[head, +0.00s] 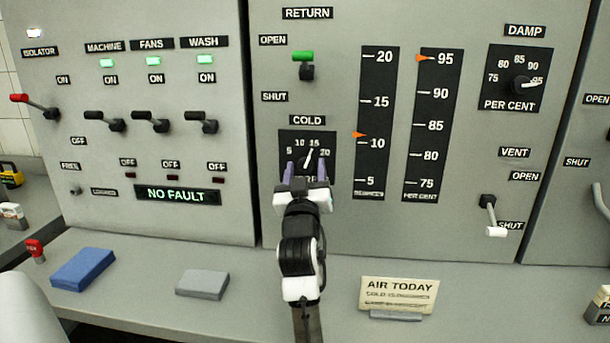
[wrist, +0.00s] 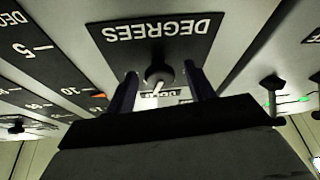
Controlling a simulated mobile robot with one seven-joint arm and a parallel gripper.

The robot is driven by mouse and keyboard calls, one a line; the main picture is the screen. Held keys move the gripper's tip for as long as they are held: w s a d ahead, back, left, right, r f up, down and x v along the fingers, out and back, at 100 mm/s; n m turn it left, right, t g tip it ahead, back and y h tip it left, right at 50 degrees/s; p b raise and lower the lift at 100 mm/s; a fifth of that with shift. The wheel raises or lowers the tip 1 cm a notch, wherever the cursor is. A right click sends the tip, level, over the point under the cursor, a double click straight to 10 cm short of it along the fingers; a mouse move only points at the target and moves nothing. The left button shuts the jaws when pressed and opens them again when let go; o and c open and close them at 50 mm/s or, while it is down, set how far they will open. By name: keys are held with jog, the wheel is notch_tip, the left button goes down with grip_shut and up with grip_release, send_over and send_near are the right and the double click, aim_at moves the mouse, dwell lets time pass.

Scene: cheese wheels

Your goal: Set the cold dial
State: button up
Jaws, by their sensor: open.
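The cold dial (head: 308,155) is a black knob with a white pointer on a black plate marked 5, 10, 15 and 20. Its pointer leans up and right, near the 15. My gripper (head: 306,171) is in front of the dial's lower part, open, with one purple finger on each side. In the wrist view, the knob (wrist: 160,75) sits between the open fingers (wrist: 162,89) with gaps at both sides, and the DEGREES plate (wrist: 150,32) appears upside down. The gripper hides the plate's lower part in the head view.
The degrees gauge (head: 376,182) has its orange marker just above 10. The RETURN lever (head: 304,63), damp dial (head: 520,85) and vent lever (head: 490,214) are on the same panel. A card (head: 399,294) reads AIR TODAY; its smaller lines are unclear. Blue (head: 83,270) and grey blocks (head: 202,284) lie on the ledge.

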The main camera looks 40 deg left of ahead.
jog(key=b+v, duration=0.3)
jog(key=v, duration=1)
jog(key=shift+s+d+b, duration=0.2)
jog(key=shift+s+b, duration=0.15)
jog(key=shift+b, duration=0.05)
jog(key=shift+f, duration=0.1)
